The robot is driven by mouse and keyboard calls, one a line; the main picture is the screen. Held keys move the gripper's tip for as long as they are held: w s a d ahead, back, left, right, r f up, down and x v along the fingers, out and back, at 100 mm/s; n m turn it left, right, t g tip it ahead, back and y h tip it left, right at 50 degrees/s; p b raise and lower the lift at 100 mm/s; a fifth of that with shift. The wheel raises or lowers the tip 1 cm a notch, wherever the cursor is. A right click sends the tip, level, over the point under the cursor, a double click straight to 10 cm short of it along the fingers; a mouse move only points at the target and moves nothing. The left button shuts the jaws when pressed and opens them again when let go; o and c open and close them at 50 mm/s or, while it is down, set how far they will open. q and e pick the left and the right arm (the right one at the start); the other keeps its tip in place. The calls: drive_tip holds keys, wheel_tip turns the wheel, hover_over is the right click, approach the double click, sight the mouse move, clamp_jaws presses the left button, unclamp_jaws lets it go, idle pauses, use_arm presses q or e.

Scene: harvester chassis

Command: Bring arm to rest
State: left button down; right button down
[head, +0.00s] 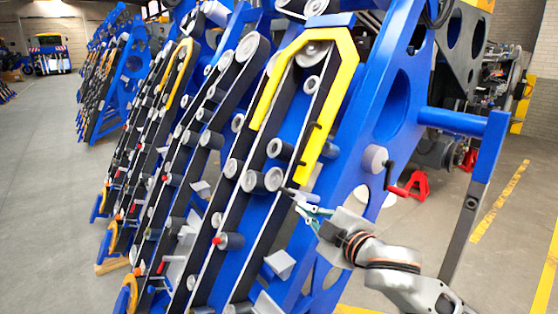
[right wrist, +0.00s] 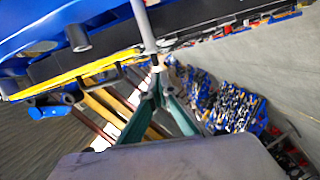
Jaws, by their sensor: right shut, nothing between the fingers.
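My right gripper (head: 297,200) comes in from the lower right in the head view, in front of the blue harvester chassis (head: 395,100). Its fingers are shut and empty. The tips are close to a grey roller (head: 262,180) below the yellow guard (head: 330,110); I cannot tell whether they touch. In the right wrist view the green-sided fingers (right wrist: 157,82) come together at the tips. A grey rod (right wrist: 143,25) ends just above the tips there. My left gripper is not in view.
A red stand (head: 418,187) is behind. The floor (head: 45,170) at left is clear.

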drive_tip(key=s+d+f+m+g+h, duration=0.1)
drive_tip(key=s+d+f+m, duration=0.15)
drive_tip(key=f, duration=0.65)
drive_tip(key=s+d+f+m, duration=0.15)
drive_tip(key=s+f, duration=0.25)
drive_tip(key=f, duration=0.4)
drive_tip(key=s+d+f+m+g+h, duration=0.1)
drive_tip(key=s+f+m, duration=0.2)
drive_tip(key=f, duration=0.6)
drive_tip(key=s+d+f+m+g+h, duration=0.1)
drive_tip(key=s+d+f, duration=0.3)
drive_tip(key=s+f, duration=0.5)
drive_tip(key=s+d+f+m+g+h, duration=0.1)
drive_tip(key=s+d+f+m, duration=0.2)
drive_tip(key=s+f, duration=0.6)
drive_tip(key=shift+s+d+m+h, duration=0.4)
drive_tip(key=shift+s+m, duration=0.1)
drive_tip(key=shift+s, duration=0.45)
drive_tip(key=shift+f, duration=0.1)
